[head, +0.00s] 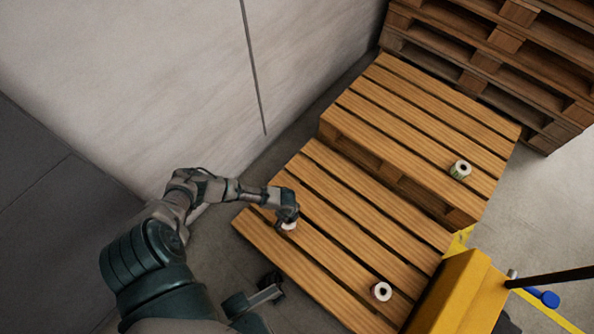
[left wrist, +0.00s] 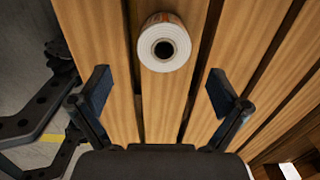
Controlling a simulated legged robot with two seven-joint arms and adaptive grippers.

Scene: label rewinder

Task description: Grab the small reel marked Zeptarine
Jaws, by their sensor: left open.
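My left gripper (head: 289,213) is open over the lower pallet, right by a small white reel (head: 289,225) that it partly covers in the head view. In the left wrist view this white reel (left wrist: 164,45), with a dark core hole and a reddish-orange printed edge, lies ahead of the open fingers (left wrist: 162,92), centred between them and apart from both. A second small reel (head: 381,291), with a reddish side, sits near the lower pallet's front edge. A third reel (head: 460,169), with a green side, sits on the higher pallet. I cannot read any name. My right gripper (head: 271,285) appears low in the head view.
The lower wooden pallet (head: 335,218) adjoins a higher pallet (head: 400,105). Stacked pallets (head: 500,45) stand at the back right. A pale wall (head: 180,90) is on the left. A yellow block (head: 460,290) stands at the lower pallet's right. The slats between the reels are clear.

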